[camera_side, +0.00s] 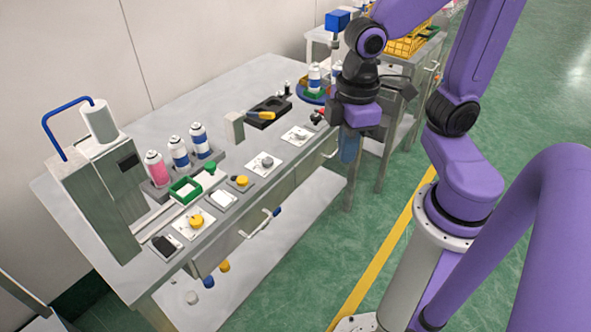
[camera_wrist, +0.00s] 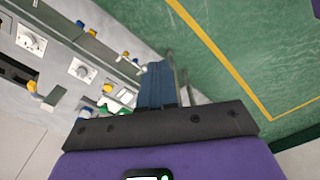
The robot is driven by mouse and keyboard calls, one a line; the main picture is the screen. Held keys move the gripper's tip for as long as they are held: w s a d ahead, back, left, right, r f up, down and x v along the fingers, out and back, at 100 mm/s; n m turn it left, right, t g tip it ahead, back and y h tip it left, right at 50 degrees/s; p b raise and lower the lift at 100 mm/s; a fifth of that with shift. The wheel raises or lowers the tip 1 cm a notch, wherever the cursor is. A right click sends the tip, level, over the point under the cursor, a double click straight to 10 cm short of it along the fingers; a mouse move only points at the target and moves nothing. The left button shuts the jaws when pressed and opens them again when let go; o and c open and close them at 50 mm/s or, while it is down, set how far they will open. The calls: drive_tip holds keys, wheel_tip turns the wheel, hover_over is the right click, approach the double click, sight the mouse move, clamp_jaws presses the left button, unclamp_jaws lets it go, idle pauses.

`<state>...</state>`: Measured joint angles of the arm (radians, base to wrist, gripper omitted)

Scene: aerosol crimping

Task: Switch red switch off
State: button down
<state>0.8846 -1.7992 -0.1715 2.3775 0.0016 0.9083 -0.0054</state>
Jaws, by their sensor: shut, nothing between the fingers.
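A small red-and-black part (camera_side: 318,115), which looks like the red switch, sits at the right end of the row of controls along the table's front edge. It is too small to tell its on or off position. I cannot make out a red switch in the wrist view. My gripper (camera_side: 348,158) points down in front of the table edge, to the right of the red part and apart from it. Its blue fingers are together and empty; they also show in the wrist view (camera_wrist: 158,86).
White plates with grey knobs (camera_side: 266,162) and yellow knobs (camera_side: 196,220) line the table front. Spray cans (camera_side: 179,153) stand in a rack beside a grey machine (camera_side: 100,190). A black tray (camera_side: 268,113) lies behind. Green floor in front of the table is clear.

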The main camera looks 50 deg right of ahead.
drive_tip(key=s+n, duration=0.1)
drive_tip(key=s, duration=0.1)
drive_tip(key=s+d+n, duration=0.1)
drive_tip(key=s, duration=0.2)
drive_tip(key=shift+s+d+f, duration=0.1)
drive_tip(key=shift+d+f, duration=0.05)
drive_tip(key=shift+f, duration=0.05)
